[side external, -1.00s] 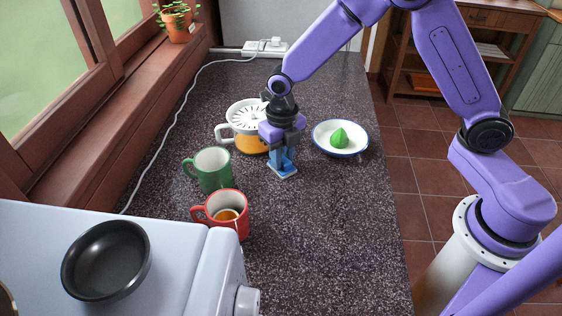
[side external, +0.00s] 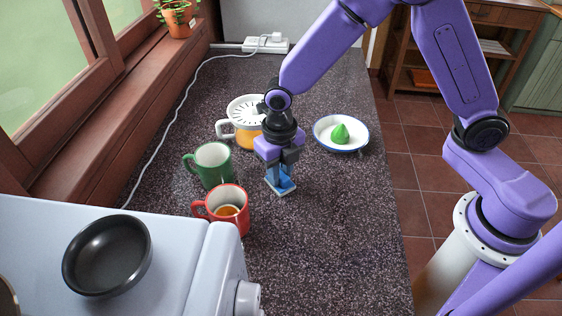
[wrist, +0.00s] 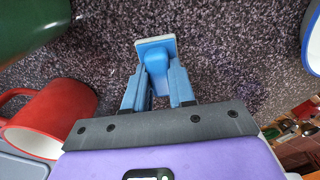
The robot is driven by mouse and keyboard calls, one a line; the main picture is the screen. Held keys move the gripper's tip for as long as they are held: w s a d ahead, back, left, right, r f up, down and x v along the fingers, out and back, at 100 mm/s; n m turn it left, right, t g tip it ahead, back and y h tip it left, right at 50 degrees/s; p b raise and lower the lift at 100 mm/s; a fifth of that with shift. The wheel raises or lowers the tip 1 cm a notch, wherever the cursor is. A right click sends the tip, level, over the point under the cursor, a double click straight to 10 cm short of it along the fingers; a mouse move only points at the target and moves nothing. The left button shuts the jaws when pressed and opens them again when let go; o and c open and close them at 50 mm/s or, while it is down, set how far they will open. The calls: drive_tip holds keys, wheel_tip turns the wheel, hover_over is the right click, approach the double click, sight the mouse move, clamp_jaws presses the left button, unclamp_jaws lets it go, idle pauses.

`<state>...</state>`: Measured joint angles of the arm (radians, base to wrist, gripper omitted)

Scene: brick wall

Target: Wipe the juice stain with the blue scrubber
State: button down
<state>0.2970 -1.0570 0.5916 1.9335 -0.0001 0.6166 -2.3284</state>
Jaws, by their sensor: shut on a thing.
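The blue scrubber (side external: 283,186) has a blue handle and a pale flat pad. My gripper (side external: 279,168) is shut on its handle and points down. The pad is at the speckled dark counter, just right of the red mug, and seems to touch the surface. In the wrist view the scrubber (wrist: 155,58) sits between the blue fingers of my gripper (wrist: 158,88), pad facing away. I cannot clearly make out the juice stain against the speckled counter.
A red mug (side external: 240,222) and a green mug (side external: 216,176) stand close on the left. The counter (side external: 335,240) is clear at front right. A stove with a black pan (side external: 107,255) is front left.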

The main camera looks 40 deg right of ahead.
drive_tip(key=shift+s+a+r, duration=0.1)
drive_tip(key=shift+s+a, duration=0.95)
wheel_tip(320, 180, up, 8)
drive_tip(key=shift+d, duration=0.1)
idle(0.3)
